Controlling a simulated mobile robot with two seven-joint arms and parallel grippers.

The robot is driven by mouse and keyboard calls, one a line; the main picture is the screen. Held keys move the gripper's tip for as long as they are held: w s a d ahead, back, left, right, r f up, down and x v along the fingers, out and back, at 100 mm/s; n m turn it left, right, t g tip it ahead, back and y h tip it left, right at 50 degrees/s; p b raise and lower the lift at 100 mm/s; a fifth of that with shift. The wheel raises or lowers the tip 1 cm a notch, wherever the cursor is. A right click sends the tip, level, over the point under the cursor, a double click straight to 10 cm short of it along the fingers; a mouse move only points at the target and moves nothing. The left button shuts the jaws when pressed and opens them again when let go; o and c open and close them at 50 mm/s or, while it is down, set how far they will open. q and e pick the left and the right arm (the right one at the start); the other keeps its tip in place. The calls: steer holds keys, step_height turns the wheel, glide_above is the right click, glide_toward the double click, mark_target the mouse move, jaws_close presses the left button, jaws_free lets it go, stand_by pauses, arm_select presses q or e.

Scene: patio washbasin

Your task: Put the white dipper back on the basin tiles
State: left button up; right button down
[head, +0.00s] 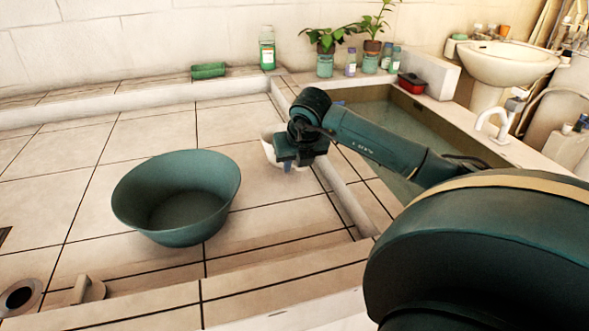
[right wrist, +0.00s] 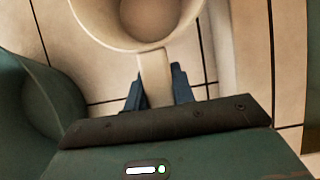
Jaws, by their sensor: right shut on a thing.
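The white dipper (head: 268,151) is at my right gripper (head: 289,165), over the tiled basin floor (head: 250,198), near the low ledge on its right. In the head view the gripper hides much of the dipper. In the right wrist view the dipper's round cup (right wrist: 145,20) is at the top, and its handle (right wrist: 154,78) runs down between the dark fingers, which are shut on it. I cannot tell whether the dipper touches the tiles. My left gripper is not in view.
A large green bowl (head: 178,200) stands on the tiles left of the gripper. A water-filled trough (head: 405,135) lies to the right behind the ledge. Bottles and potted plants (head: 326,42) line the back. Tiles behind the bowl are clear.

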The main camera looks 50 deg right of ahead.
step_height(320, 180, down, 4)
steer(key=shift+r, duration=0.25)
steer(key=c, duration=1.2)
jaws_free()
steer(key=shift+o, duration=0.2)
steer(key=v, duration=1.2)
steer(key=shift+p, duration=0.4)
steer(key=shift+r, duration=0.1)
